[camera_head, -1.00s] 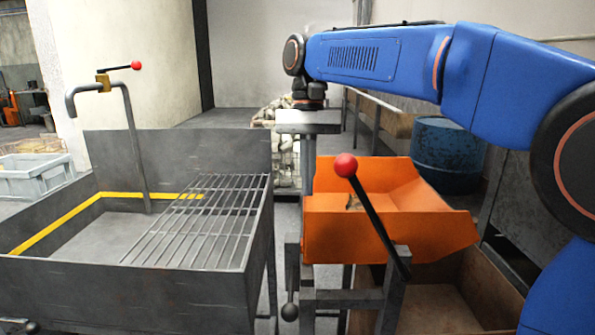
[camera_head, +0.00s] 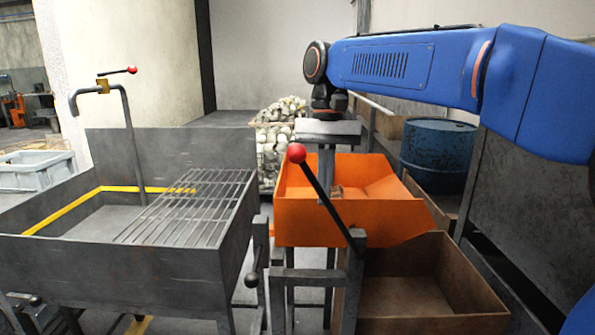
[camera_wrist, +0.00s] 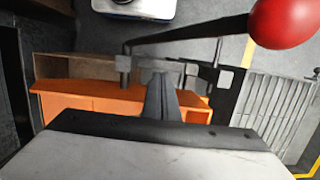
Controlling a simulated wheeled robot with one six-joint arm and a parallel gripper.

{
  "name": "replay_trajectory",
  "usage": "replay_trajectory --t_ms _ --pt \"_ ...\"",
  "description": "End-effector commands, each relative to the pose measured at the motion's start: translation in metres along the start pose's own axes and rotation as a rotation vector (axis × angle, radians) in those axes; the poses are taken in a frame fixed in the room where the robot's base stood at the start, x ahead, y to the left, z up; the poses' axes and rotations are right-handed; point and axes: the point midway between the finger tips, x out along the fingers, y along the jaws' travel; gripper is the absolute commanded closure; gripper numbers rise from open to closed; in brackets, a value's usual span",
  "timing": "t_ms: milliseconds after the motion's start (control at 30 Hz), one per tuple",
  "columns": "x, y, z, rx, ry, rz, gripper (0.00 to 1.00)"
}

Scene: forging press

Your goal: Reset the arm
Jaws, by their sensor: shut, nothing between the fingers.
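My blue arm reaches in from the right, with my gripper (camera_head: 326,180) pointing down over the orange tray (camera_head: 350,222). The fingers are together and hold nothing. Their lower ends overlap the tray in the picture; I cannot tell whether they touch it. In the wrist view the narrow shut fingers (camera_wrist: 164,88) stand in front of the orange tray (camera_wrist: 85,105). A lever with a red ball (camera_head: 297,153) rises in front of the tray, apart from my gripper. The red ball also shows large in the wrist view (camera_wrist: 283,22).
A grey metal basin (camera_head: 120,268) with a wire grate (camera_head: 190,205) and a bent pipe stands at the left. A brown open bin (camera_head: 430,325) sits below the tray. A blue drum (camera_head: 437,157) and a stone-filled cage (camera_head: 268,150) stand behind.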

Motion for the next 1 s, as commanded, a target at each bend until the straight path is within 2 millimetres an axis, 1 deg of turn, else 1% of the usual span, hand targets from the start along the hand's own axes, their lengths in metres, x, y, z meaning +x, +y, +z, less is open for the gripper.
replay_trajectory --t_ms 267,367,467,600,767,1000 --pt "0.015 0.039 0.014 0.002 0.065 -0.026 1.00" --pt "0.025 0.059 0.022 0.001 0.102 -0.037 1.00" --pt "0.038 0.082 0.033 0.000 0.148 -0.049 1.00" --pt "0.061 0.114 0.049 -0.005 0.215 -0.058 1.00" --pt "0.092 0.149 0.069 -0.010 0.297 -0.060 1.00" --pt "0.148 0.195 0.101 -0.020 0.420 -0.045 1.00"
